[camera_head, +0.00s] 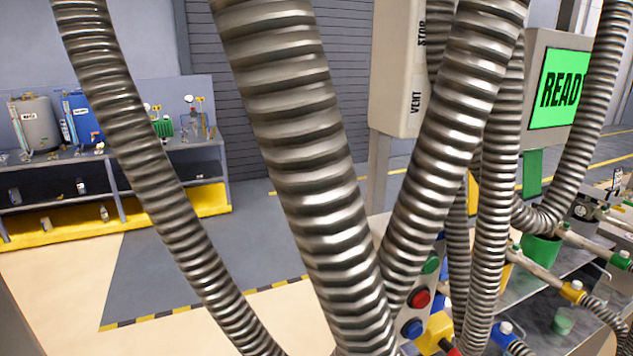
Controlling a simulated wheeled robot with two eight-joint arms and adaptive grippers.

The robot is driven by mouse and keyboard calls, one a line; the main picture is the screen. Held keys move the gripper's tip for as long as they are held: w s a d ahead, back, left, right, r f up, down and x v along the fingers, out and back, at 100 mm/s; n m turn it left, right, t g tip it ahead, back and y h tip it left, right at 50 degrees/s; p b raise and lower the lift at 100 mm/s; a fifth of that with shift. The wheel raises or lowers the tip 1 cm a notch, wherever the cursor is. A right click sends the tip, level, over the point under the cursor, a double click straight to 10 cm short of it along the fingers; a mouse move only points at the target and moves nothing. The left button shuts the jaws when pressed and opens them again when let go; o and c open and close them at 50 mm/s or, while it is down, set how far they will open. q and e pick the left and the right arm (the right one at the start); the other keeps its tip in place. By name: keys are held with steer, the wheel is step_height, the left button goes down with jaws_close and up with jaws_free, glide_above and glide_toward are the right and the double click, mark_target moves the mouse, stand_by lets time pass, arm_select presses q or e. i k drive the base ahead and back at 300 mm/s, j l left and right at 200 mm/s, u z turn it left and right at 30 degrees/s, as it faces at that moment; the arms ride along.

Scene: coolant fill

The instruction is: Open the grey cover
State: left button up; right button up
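I cannot pick out a grey cover for sure in the head view. Large ribbed metal hoses (300,150) cross the middle of the picture close to the camera and hide much of what lies behind them. Neither of my grippers shows in this view.
A grey-framed screen (560,88) with a green "READ" display stands at the upper right. A light box (398,70) marked STOP and VENT stands left of it. Red (420,298), blue and green buttons sit low in the middle. A shelf bench (150,150) with tanks stands far left. Open floor lies between.

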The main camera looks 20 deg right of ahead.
mark_target(612, 200)
steer(key=l+z, duration=0.1)
steer(key=l, duration=1.35)
steer(key=k, duration=0.05)
